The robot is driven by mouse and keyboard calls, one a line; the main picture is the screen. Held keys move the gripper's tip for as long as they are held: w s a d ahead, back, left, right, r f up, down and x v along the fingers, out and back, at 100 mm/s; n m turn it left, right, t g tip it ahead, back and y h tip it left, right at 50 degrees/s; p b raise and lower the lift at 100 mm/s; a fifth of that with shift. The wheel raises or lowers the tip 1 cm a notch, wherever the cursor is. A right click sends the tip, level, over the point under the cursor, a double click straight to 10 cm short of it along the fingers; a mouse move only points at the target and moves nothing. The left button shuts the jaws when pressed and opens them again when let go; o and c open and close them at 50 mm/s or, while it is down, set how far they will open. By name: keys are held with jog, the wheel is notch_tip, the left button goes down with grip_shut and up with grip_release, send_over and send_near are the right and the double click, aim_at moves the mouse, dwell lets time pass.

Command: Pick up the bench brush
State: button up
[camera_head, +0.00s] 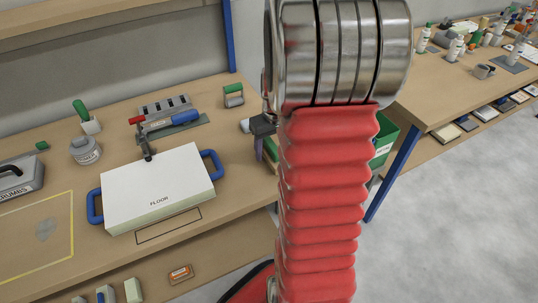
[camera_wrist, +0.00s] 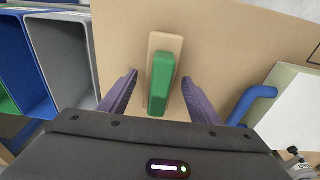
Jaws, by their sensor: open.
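The bench brush (camera_wrist: 161,82) has a green handle on a tan block and lies on the wooden bench top, seen from above in the wrist view. My gripper (camera_wrist: 160,77) is open, with its purple fingers on either side of the brush and a visible gap on each side. Nothing is held. In the head view my gripper (camera_head: 262,142) shows partly at the right end of the bench, beside my red arm. I cannot make out the brush there; my arm and gripper cover that part of the bench.
Blue and grey bins (camera_wrist: 67,55) are to the left.

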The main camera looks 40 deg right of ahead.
jog(key=c, duration=1.3)
jog(key=shift+r, duration=0.1)
notch_tip(320, 180, up, 10)
jog(key=shift+f, duration=0.1)
dwell(0.5)
